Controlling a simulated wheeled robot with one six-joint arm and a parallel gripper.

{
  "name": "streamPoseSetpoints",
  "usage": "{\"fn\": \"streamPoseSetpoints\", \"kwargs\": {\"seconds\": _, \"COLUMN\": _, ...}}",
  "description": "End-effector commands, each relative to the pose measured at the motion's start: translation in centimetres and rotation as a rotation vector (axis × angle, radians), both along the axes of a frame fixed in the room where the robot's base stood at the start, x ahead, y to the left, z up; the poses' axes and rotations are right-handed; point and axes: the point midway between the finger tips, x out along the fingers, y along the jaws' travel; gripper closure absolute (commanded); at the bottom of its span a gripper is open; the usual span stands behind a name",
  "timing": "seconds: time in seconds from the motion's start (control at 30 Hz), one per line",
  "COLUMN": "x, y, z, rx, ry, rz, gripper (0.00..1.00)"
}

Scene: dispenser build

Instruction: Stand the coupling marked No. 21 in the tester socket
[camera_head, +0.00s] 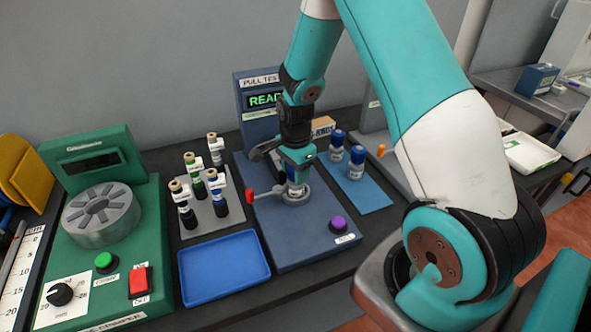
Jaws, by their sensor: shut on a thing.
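My gripper (297,160) is over the round grey tester socket (298,198) on the blue pull tester (275,230). It is shut on a coupling (293,188), of which only a small part shows below the jaws. The coupling is upright at the socket's centre; I cannot tell how deep it sits, and its number is not readable. Two blue-capped couplings, one behind (337,145) and one in front (355,163), stand on a blue mat to the right. The tester's display (264,100) is lit green, partly hidden by my arm.
A grey rack (206,222) with several tagged pieces stands left of the tester. An empty blue tray (222,268) lies in front of it. A red-handled lever (251,195) and a purple button (338,224) are near the socket. A green machine (120,270) stands far left.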

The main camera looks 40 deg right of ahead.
Motion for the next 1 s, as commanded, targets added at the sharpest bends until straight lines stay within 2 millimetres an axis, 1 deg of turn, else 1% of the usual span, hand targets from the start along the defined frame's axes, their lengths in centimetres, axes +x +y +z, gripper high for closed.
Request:
{"fn": "streamPoseSetpoints", "kwargs": {"seconds": 0.07, "x": 0.0, "y": 0.0, "z": -0.2, "rx": 0.000, "ry": -0.001, "rz": 0.000, "gripper": 0.96}}
{"fn": "streamPoseSetpoints", "kwargs": {"seconds": 0.1, "x": 0.0, "y": 0.0, "z": -0.2, "rx": 0.000, "ry": -0.001, "rz": 0.000, "gripper": 0.52}}
{"fn": "streamPoseSetpoints", "kwargs": {"seconds": 0.13, "x": 0.0, "y": 0.0, "z": -0.1, "rx": 0.000, "ry": -0.001, "rz": 0.000, "gripper": 0.45}}
{"fn": "streamPoseSetpoints", "kwargs": {"seconds": 0.17, "x": 0.0, "y": 0.0, "z": -0.1, "rx": 0.000, "ry": -0.001, "rz": 0.000, "gripper": 0.44}}
{"fn": "streamPoseSetpoints", "kwargs": {"seconds": 0.47, "x": 0.0, "y": 0.0, "z": 0.0, "rx": 0.000, "ry": 0.000, "rz": 0.000, "gripper": 0.44}}
{"fn": "streamPoseSetpoints", "kwargs": {"seconds": 0.57, "x": 0.0, "y": 0.0, "z": 0.5, "rx": 0.000, "ry": 0.000, "rz": 0.000, "gripper": 0.44}}
{"fn": "streamPoseSetpoints", "kwargs": {"seconds": 1.0, "x": 0.0, "y": 0.0, "z": 4.3, "rx": 0.000, "ry": 0.000, "rz": 0.000, "gripper": 0.44}}
